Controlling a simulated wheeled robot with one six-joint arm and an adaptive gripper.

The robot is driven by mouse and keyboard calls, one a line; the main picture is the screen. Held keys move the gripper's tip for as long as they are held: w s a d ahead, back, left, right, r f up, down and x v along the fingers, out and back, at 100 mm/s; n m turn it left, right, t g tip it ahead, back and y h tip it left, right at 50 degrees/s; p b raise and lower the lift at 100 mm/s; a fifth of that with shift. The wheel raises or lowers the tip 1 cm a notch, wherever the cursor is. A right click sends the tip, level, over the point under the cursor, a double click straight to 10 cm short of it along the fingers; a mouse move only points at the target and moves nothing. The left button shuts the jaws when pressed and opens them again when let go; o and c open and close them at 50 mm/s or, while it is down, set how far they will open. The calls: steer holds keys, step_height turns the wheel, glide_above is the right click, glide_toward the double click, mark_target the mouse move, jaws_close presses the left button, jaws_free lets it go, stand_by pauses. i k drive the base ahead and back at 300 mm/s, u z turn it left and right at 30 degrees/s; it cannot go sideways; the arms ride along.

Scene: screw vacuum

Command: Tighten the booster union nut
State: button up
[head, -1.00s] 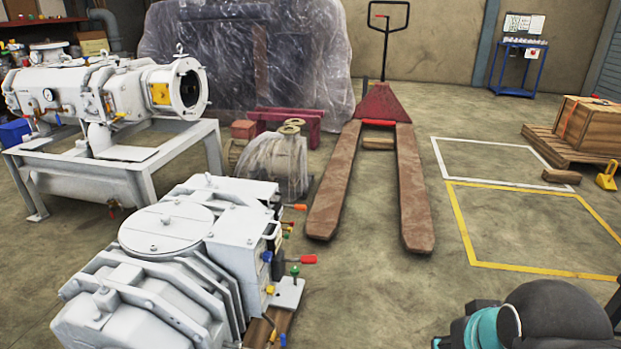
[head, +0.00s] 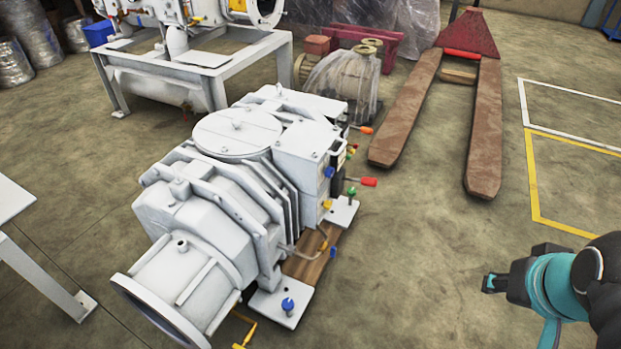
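A large white pump unit (head: 215,205), likely the booster, stands on the floor in the middle left, with a round lid on top and an open round flange at its near end. Small red, blue, yellow and green fittings sit along its right side, with a thin pipe (head: 322,240) low down. I cannot tell which fitting is the union nut. My gripper (head: 490,283) is at the lower right, apart from the pump with bare floor between. Its fingers are small and dark, and I cannot tell whether they are open.
A rusty pallet truck (head: 398,125) stands at the upper right of the pump. A wrapped pump (head: 345,80) and a white frame (head: 215,75) stand behind it. Another white frame (head: 40,280) is at the left edge. Yellow floor lines (head: 533,185) mark the right. Floor right of the pump is clear.

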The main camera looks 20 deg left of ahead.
mark_target(290, 250)
steer(key=u, duration=0.8)
steer(key=k, duration=0.3)
steer(key=u, duration=0.55)
steer(key=i, duration=0.35)
steer(key=z, duration=0.05)
steer(key=k, duration=0.5)
steer(key=z, duration=0.95)
steer(key=i, duration=0.7)
steer(key=u, duration=1.85)
